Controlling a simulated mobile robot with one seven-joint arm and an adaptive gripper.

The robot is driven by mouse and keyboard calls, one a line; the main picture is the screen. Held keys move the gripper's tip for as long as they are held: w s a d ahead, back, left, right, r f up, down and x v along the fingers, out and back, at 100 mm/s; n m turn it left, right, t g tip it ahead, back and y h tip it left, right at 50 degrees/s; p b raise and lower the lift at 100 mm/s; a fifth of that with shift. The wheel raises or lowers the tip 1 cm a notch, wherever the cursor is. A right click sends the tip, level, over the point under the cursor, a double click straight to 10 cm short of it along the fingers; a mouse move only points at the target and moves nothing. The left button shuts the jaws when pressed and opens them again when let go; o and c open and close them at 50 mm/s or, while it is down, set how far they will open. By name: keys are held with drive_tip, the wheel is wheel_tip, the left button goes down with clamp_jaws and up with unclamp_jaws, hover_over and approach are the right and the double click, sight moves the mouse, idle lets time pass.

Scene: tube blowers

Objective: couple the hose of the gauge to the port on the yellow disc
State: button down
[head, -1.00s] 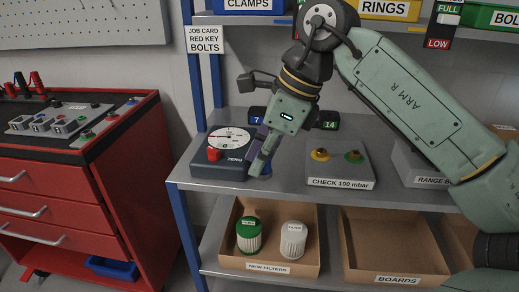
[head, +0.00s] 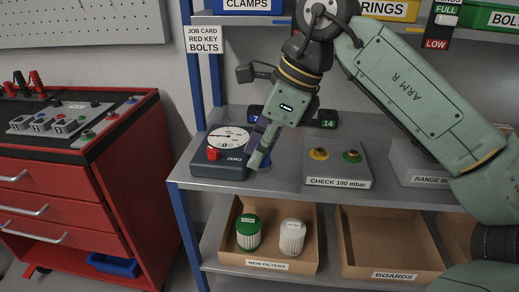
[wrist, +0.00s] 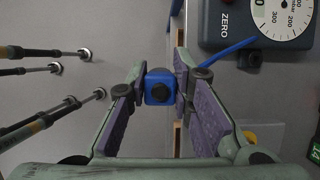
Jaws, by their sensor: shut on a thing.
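The gauge (head: 222,165) is a dark box with a white dial, at the left of the grey shelf; it also shows at the top right of the wrist view (wrist: 230,30). Its blue hose (wrist: 228,51) runs toward my gripper (head: 258,160). In the wrist view my gripper (wrist: 160,88) is shut on the blue hose end (wrist: 158,90), a block with a dark round middle. It hangs in front of the gauge's right side. The yellow disc (head: 319,154) is on the grey CHECK 100 mbar box, right of my gripper. In the wrist view a finger partly hides it (wrist: 249,137).
A green disc (head: 352,156) sits right of the yellow one on the same box (head: 337,172). Below are cardboard bins (head: 390,245). A blue shelf post (head: 190,215) stands at the left.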

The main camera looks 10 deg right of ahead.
drive_tip(key=shift+r+p, duration=1.25)
drive_tip(key=shift+r, duration=0.55)
